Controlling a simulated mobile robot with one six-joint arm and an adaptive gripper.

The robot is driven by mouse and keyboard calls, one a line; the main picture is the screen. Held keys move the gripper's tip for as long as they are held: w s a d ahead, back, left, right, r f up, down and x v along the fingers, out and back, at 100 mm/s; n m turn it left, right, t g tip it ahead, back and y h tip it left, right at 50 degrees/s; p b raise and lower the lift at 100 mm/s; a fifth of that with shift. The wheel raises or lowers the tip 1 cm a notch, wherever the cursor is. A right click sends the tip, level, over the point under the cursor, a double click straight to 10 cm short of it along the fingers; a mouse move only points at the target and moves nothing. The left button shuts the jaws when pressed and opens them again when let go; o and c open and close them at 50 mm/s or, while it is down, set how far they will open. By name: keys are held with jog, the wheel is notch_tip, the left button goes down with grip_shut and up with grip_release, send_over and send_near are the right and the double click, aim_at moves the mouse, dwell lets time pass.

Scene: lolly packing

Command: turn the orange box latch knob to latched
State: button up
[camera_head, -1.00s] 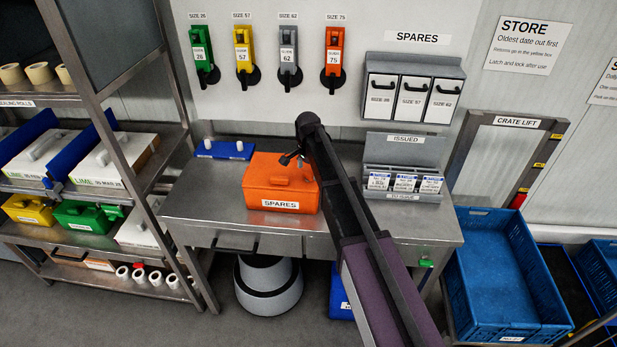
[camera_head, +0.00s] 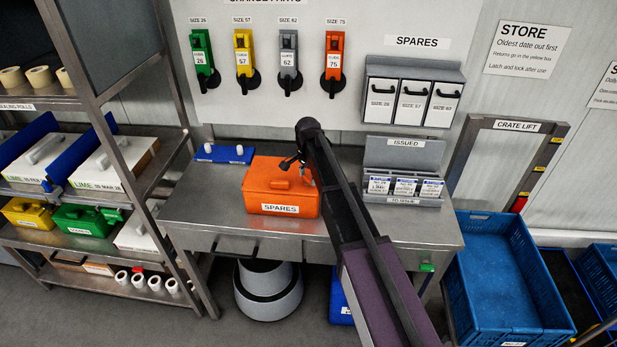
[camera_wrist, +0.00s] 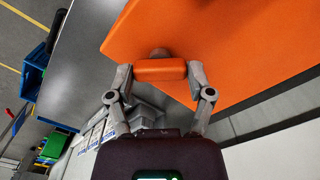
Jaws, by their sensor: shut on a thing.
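The orange box (camera_head: 259,191), labelled SPARES, stands on the steel bench with its lid on. In the head view my arm covers the right side of the box, and the knob is hidden there. I cannot tell from these frames whether the latch is engaged.
The steel bench (camera_head: 195,208) is bare left of the box, with a blue holder (camera_head: 222,154) with white pegs behind. The ISSUED rack (camera_head: 404,155) stands right of my arm. A blue crate (camera_head: 505,275) sits lower right.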

jog(key=shift+n, duration=0.4)
jog(key=n, duration=0.4)
jog(key=shift+n, duration=2)
jog(key=o, duration=1.1)
